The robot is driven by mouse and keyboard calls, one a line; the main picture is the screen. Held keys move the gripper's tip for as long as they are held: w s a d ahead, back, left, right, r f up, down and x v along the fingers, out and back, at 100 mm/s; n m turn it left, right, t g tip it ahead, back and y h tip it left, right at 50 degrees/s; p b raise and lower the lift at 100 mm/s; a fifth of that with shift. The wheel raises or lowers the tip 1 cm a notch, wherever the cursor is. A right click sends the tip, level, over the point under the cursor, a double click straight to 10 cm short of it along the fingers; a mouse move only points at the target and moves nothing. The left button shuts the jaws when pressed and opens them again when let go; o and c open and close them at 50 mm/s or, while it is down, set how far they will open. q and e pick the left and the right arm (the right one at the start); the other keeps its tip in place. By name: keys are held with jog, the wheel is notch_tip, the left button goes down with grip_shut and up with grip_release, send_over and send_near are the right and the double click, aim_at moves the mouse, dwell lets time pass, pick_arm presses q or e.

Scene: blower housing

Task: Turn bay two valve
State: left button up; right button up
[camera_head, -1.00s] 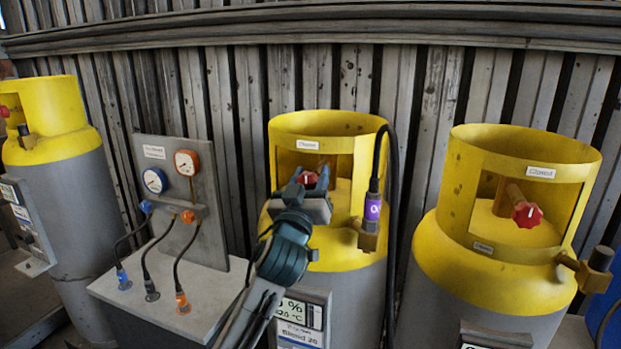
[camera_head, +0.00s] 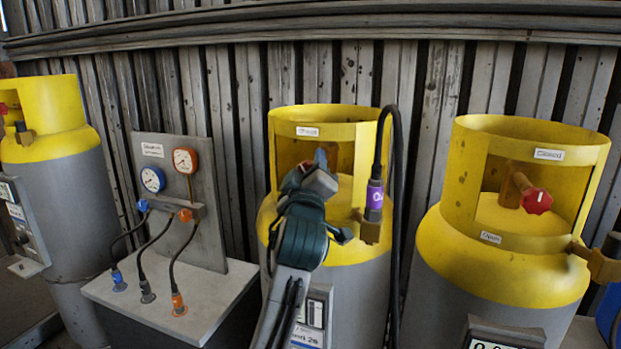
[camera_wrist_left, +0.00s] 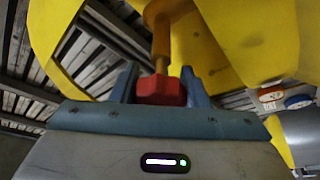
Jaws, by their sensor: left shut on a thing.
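The middle yellow-collared cylinder (camera_head: 345,250) has a valve inside its collar opening. In the left wrist view its red valve knob (camera_wrist_left: 160,91) sits between the two blue fingers of my left gripper (camera_wrist_left: 158,82), on a brass stem (camera_wrist_left: 161,45). My left gripper is shut on the knob. In the head view the left gripper (camera_head: 313,168) reaches into the collar opening, tilted, and hides the knob. A small label (camera_head: 307,131) is on the collar above the opening; I cannot read it surely. My right gripper is not in view.
A black hose with a purple-banded fitting (camera_head: 374,195) hangs at the middle cylinder's right side. A gauge panel (camera_head: 180,180) with hoses stands to the left. Another cylinder (camera_head: 510,260) with a red knob (camera_head: 537,201) stands to the right, one more (camera_head: 65,180) at far left.

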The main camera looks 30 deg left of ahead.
pick_arm(q)
jog(key=n+g+y+b, duration=0.1)
jog(key=n, duration=0.2)
jog(key=shift+f+n, duration=0.15)
jog(key=shift+n, duration=0.15)
jog(key=n+g+b, duration=0.1)
jog(key=n+g, duration=0.1)
jog(key=n, duration=0.1)
jog(key=shift+n, duration=0.4)
jog(key=n, duration=0.2)
jog(key=n+g+h+b, duration=0.1)
jog(key=n, duration=0.1)
jog(key=shift+a+g, duration=0.1)
jog(key=shift+g, duration=0.2)
jog(key=shift+f+n+g+h, duration=0.2)
jog(key=shift+n+g+h, duration=0.3)
jog(key=shift+n, duration=1.1)
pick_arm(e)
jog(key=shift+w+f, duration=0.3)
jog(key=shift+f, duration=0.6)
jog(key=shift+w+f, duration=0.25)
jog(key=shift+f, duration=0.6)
pick_arm(q)
jog(key=shift+h+b, duration=0.3)
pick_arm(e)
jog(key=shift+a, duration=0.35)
pick_arm(q)
jog(key=o, duration=1)
jog(key=shift+c, duration=0.2)
